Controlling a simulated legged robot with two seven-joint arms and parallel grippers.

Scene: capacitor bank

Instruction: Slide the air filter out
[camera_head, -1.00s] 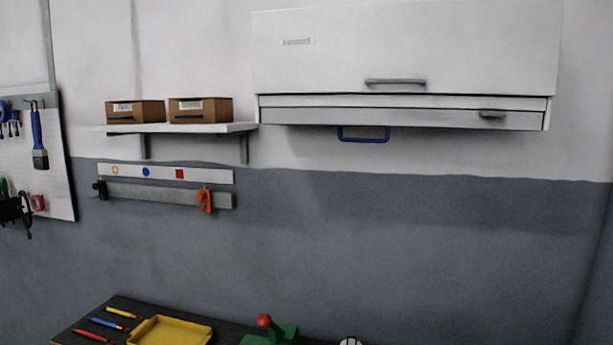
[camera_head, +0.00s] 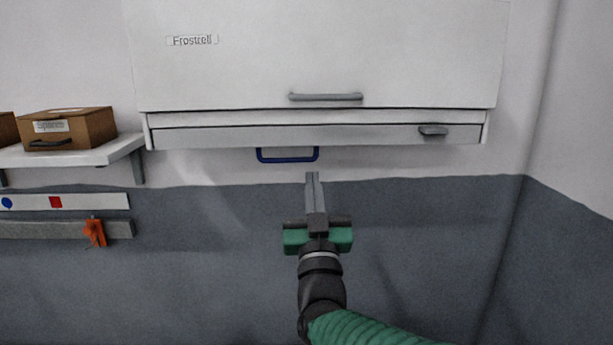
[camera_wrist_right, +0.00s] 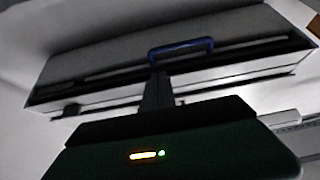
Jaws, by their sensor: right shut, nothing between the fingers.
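The white wall unit (camera_head: 320,60) hangs at the top of the head view. A blue U-shaped handle (camera_head: 288,159) sticks out below its lower edge, and it also shows in the right wrist view (camera_wrist_right: 181,47). I cannot make out the air filter itself; only this blue handle shows under the unit. My right gripper (camera_head: 312,176) is shut and empty, pointing up just below and slightly right of the blue handle, apart from it. In the right wrist view the finger tips (camera_wrist_right: 157,78) are just below the handle. My left gripper is out of view.
The unit has a grey door handle (camera_head: 326,97) and a small latch (camera_head: 433,131) on its lower strip. A shelf (camera_head: 95,153) with a cardboard box (camera_head: 68,127) stands at the left. An orange clamp (camera_head: 95,232) hangs on a grey rail.

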